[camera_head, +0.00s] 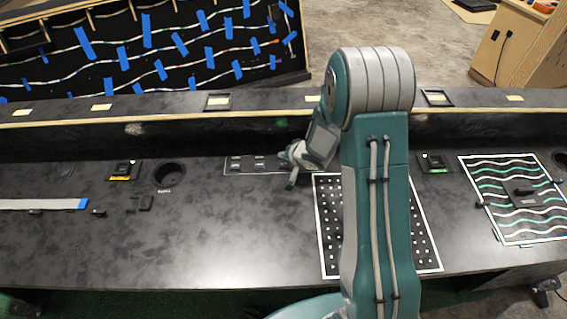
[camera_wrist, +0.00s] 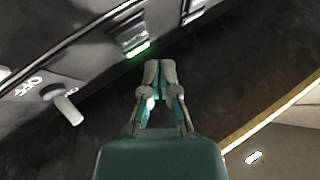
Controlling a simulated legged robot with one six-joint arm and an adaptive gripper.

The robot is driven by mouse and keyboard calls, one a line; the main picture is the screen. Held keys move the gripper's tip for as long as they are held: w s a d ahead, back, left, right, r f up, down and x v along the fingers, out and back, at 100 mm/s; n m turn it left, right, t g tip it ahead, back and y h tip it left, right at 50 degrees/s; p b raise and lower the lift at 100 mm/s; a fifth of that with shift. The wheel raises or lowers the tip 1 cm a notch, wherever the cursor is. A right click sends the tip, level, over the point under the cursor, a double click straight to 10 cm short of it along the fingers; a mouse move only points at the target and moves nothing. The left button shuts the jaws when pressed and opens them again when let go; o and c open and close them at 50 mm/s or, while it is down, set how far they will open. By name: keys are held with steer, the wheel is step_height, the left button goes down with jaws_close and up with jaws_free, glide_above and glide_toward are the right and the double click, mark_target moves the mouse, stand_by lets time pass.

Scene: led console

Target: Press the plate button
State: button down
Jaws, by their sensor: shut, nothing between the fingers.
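A panel with several dark buttons (camera_head: 234,163) lies on the console top, left of my arm in the head view. In the wrist view a dark plate-like button (camera_wrist: 132,34) has a lit green strip along its near edge. I cannot read a label on it. My gripper (camera_head: 292,183) is over the right end of the panel in the head view. In the wrist view its fingertips (camera_wrist: 161,64) are together and empty, just below and right of the green strip. I cannot tell whether they touch the button.
A switch lever (camera_wrist: 64,106) beside an "OFF" label is left of my fingers. A white-framed board of small pegs (camera_head: 328,255) lies partly behind my arm. A raised ledge (camera_head: 160,132) runs along the back.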

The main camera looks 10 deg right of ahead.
mark_target(284, 165)
steer(key=shift+r, duration=2.05)
steer(key=shift+d+r, duration=0.15)
steer(key=shift+r, duration=0.3)
steer(key=s+d+r+h, duration=0.2)
steer(key=s+r+h, duration=0.15)
steer(key=r, duration=0.55)
steer(key=s+d+r+h, duration=0.25)
steer(key=s+r, duration=0.25)
steer(key=r, duration=0.3)
steer(key=s+a+r+n+g+y, duration=0.1)
steer(key=s+a+r+n, duration=0.1)
steer(key=s, duration=0.9)
steer(key=s+a+r+n+g+y, duration=0.1)
steer(key=s+a+r+n, duration=0.1)
steer(key=s, duration=1)
step_height(284, 165, up, 2)
steer(key=shift+a+r+g, duration=0.2)
steer(key=shift+a+g, duration=0.2)
steer(key=shift+a, duration=0.05)
